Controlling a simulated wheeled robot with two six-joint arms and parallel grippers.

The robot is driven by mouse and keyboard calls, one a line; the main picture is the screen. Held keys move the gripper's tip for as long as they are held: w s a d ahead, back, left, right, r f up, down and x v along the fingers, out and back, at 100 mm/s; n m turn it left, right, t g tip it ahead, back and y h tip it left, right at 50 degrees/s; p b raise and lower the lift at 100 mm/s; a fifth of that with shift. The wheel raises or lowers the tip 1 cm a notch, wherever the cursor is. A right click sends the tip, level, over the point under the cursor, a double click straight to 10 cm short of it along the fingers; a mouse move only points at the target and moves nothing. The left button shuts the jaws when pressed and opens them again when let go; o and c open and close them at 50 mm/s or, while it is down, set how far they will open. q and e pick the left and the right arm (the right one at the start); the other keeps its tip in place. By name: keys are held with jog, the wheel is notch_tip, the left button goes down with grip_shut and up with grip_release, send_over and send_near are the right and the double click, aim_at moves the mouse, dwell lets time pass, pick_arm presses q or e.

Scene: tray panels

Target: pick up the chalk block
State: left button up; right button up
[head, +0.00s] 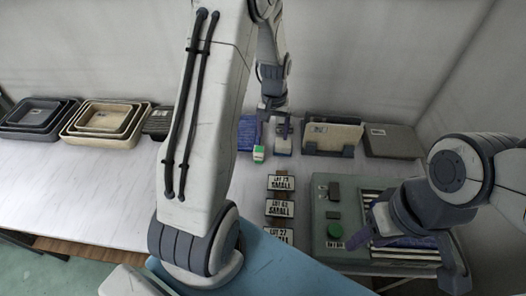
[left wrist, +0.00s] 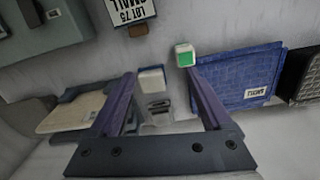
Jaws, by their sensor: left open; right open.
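A pale block (head: 283,145), likely the chalk block, stands at the back of the table. In the left wrist view the pale block (left wrist: 152,80) shows between my finger lines, with a small grey fitting behind it. A white block with a green face (head: 258,153) stands just left of it; it also shows by the right fingertip in the left wrist view (left wrist: 184,54). My left gripper (head: 274,122) is open and empty above and behind these blocks. My right gripper (head: 408,256) is open over the green-grey panel box at the right.
Labelled lot cards (head: 280,208) lie in a column in front of the blocks. A blue panel (head: 246,133) and a holder with a cream panel (head: 333,137) flank them. Nested trays (head: 103,118) stand at the left. The green-grey box (head: 322,205) fills the right.

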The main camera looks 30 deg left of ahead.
pick_arm(q)
jog(key=n, duration=0.1)
send_over(259, 149)
jog(key=f, duration=0.3)
jog(key=shift+d+f, duration=0.2)
jog(key=f, duration=0.2)
jog(key=f+p, duration=0.1)
jog(key=f, duration=0.1)
jog(key=shift+a+f, duration=0.2)
jog(key=shift+f, duration=0.15)
notch_tip(259, 149, down, 5)
jog(key=shift+f+p, duration=0.1)
jog(key=shift+p, duration=0.85)
jog(key=shift+f, duration=0.3)
jog(key=shift+c, duration=0.3)
grip_shut()
jog(key=shift+r, duration=0.15)
